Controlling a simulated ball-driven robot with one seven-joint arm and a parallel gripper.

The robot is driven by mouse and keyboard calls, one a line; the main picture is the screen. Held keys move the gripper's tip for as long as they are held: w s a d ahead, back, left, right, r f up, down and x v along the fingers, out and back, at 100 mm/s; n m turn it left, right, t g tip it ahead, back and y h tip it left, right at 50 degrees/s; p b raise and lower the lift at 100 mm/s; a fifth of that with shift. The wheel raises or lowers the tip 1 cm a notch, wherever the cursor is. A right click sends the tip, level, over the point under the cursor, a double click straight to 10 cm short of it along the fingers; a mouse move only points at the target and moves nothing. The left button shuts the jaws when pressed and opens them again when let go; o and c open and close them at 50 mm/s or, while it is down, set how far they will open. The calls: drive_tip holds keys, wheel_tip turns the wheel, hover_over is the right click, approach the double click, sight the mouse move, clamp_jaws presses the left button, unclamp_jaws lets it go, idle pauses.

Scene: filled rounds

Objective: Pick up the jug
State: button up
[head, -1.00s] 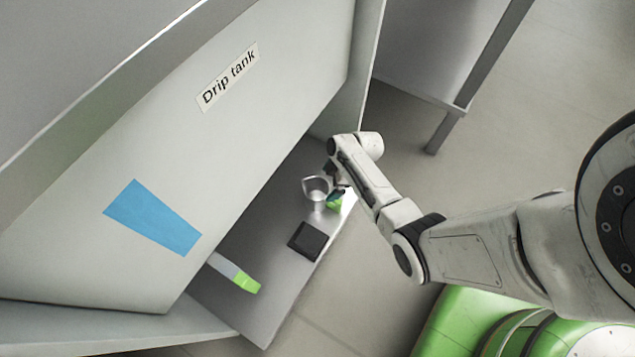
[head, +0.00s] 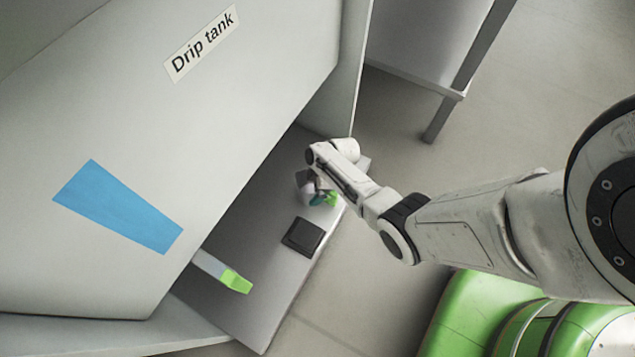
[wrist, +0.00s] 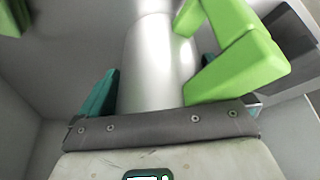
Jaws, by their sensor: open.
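The jug (head: 304,181) stands on the grey shelf under the drip tank and is partly covered by my arm in the head view. In the wrist view the jug's silvery, rounded body (wrist: 155,62) shows, with a bright green angular handle-like part (wrist: 238,62) on its right. My gripper (wrist: 156,78) is open, one teal finger on the left of the body and the other partly hidden behind the green part. The body lies between the fingers; contact cannot be told. In the head view my gripper (head: 318,198) is small and largely hidden.
A black square pad (head: 303,237) lies on the shelf (head: 262,262) near the jug. A grey bar with a green end (head: 222,271) sticks out from under the drip tank (head: 235,130), whose large panel overhangs the shelf. Open floor lies to the right.

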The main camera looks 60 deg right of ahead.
drive_tip(key=c, duration=0.8)
drive_tip(key=shift+o, duration=0.2)
drive_tip(key=shift+r, duration=0.1)
